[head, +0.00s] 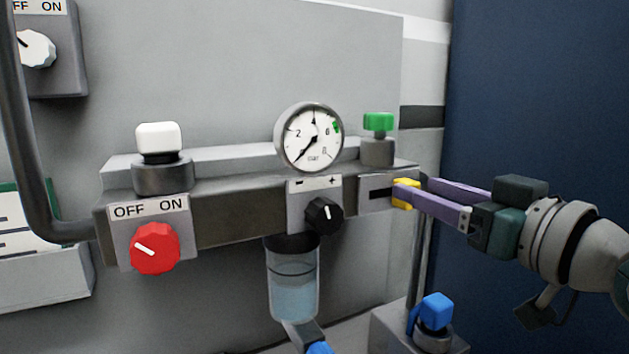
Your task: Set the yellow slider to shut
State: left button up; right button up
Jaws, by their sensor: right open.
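The yellow slider (405,194) sits at the right end of a dark slot in a small grey plate (375,205), at the right end of the machine's grey bar. My right gripper (420,190) comes in from the right. Its two purple fingers are open and reach to the slider, with the slider at their tips. I cannot tell whether the fingers touch it. The fingers partly cover the slider's right side. My left gripper is not in view.
Left of the slider are a black knob (325,215), a round gauge (309,137) and a red OFF/ON knob (154,247). A green knob (378,122) stands just above it, a blue knob (434,311) below. A clear bowl (292,285) hangs under the bar.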

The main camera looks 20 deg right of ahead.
jog(key=shift+w+a, duration=0.1)
jog(key=shift+w, duration=0.6)
jog(key=shift+c, duration=0.2)
grip_shut()
dwell(0.8)
